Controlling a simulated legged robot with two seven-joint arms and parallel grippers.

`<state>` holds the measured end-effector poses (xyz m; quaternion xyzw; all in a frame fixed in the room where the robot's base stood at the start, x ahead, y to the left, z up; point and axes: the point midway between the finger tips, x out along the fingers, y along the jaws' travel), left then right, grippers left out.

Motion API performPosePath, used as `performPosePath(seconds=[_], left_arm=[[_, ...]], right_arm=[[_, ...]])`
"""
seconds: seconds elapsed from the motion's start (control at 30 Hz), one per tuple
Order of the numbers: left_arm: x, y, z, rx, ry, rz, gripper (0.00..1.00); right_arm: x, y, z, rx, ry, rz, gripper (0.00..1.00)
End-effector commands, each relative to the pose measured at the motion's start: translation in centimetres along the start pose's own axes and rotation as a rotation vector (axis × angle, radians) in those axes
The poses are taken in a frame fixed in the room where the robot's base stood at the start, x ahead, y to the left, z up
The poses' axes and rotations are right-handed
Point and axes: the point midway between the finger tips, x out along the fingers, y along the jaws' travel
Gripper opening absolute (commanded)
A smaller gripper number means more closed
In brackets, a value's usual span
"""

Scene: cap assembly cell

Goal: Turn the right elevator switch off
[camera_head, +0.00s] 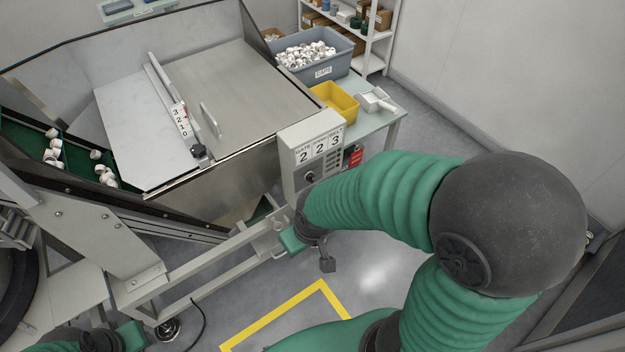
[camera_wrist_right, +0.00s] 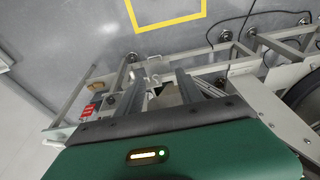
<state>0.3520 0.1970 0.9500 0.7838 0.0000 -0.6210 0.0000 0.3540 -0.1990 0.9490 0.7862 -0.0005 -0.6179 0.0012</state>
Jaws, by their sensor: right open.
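A grey control box (camera_head: 313,150) stands at the machine's right corner, with number cards labelled gate and belt. A dark rotary knob (camera_head: 310,177) shows low on its front; I cannot read whether it is the right elevator switch, nor its setting. My right arm comes in from the right and covers the box's lower right. My right gripper (camera_wrist_right: 157,82) is open, with two dark fingers apart and nothing seen held between them. It is below the box in the head view. Part of my left arm (camera_head: 100,341) shows at the bottom left; its jaws are not clear.
A red tag (camera_head: 355,157) is beside the box. A grey bin of caps (camera_head: 318,72) and a yellow tray (camera_head: 335,100) stand on a table behind. A metal frame rail (camera_head: 220,262) runs below the machine. The floor inside the yellow line (camera_head: 290,303) looks clear.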

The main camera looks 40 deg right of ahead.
Motion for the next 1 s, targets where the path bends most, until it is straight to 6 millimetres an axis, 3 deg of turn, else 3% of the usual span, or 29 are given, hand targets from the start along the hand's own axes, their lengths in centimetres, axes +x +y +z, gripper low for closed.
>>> performPosePath(seconds=[0.13,0.3,0.4,0.5,0.63,0.8,1.0], left_arm=[[2.5,0.0,0.6,0.000,0.000,0.000,0.36],[7.2,0.0,1.7,0.000,-0.001,0.000,0.36],[9.7,0.0,2.3,0.000,-0.001,0.000,0.36],[12.2,0.0,2.9,0.000,0.000,0.000,0.36],[14.7,0.0,3.5,0.000,0.000,0.000,0.36],[16.0,0.0,3.8,0.000,0.000,0.000,0.36],[17.4,0.0,4.1,0.000,0.000,0.000,0.36]], right_arm=[[4.8,3.9,-2.1,-0.001,0.117,0.052,0.48],[13.0,11.7,-5.7,-0.064,0.426,0.129,0.48],[16.1,14.6,-6.2,-0.104,0.625,0.129,0.48],[17.9,16.2,-5.3,-0.116,0.832,0.097,0.48],[17.7,17.1,-2.9,-0.077,1.091,0.042,0.48],[15.6,17.8,-0.6,-0.008,1.296,0.005,0.48],[15.4,17.8,-1.8,-0.005,1.337,-0.001,0.48]])
